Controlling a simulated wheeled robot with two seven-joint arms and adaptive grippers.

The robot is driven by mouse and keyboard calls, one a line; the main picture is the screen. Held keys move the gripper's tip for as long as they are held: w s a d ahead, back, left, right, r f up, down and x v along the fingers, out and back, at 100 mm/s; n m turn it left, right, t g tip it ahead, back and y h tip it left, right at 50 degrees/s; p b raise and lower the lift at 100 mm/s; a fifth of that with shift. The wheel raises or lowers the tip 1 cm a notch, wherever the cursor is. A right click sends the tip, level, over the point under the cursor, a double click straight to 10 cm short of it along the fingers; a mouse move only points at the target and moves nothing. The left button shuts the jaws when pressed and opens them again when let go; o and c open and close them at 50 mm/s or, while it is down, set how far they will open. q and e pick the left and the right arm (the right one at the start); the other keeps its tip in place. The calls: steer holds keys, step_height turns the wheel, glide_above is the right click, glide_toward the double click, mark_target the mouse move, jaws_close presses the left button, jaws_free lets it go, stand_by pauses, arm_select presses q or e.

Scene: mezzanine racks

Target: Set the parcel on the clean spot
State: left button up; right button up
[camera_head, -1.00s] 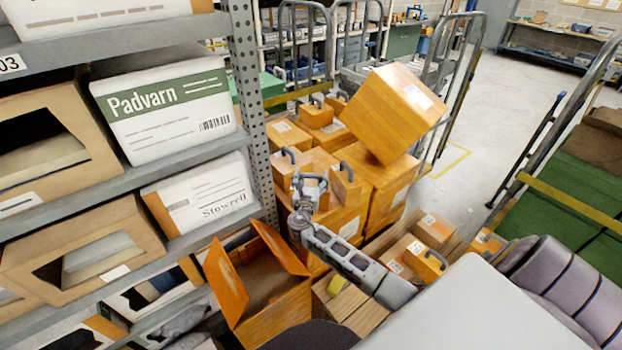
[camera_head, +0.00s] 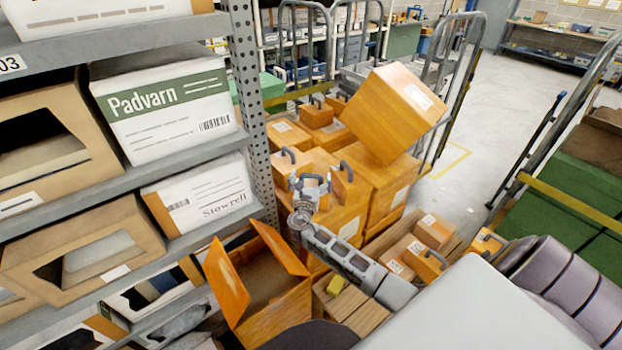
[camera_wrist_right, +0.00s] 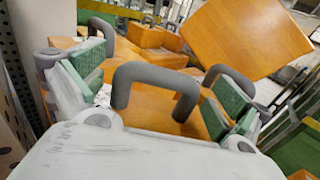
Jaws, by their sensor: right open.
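My right gripper (camera_head: 311,183) is open above a stack of orange wooden boxes. In the right wrist view its two green-padded fingers (camera_wrist_right: 160,75) stand apart on either side of a dark grey handle (camera_wrist_right: 155,70). The handle sits on an orange box (camera_wrist_right: 150,116); contact with the fingers cannot be made out. Several orange boxes look alike, so I cannot tell which is the parcel. A large orange box (camera_head: 395,112) sits tilted on top of the stack. No clean spot can be picked out. My left gripper is not in view.
A metal rack (camera_head: 256,110) with white and brown cartons (camera_head: 160,105) stands at left. An open-flapped orange box (camera_head: 270,310) is below the gripper. A trolley with green crates (camera_head: 575,185) stands right. Floor (camera_head: 500,120) behind is clear.

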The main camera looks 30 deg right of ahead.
steer(key=v, duration=1.1)
steer(key=shift+s+a+b, duration=0.3)
steer(key=shift+b, duration=0.1)
stand_by(0.4)
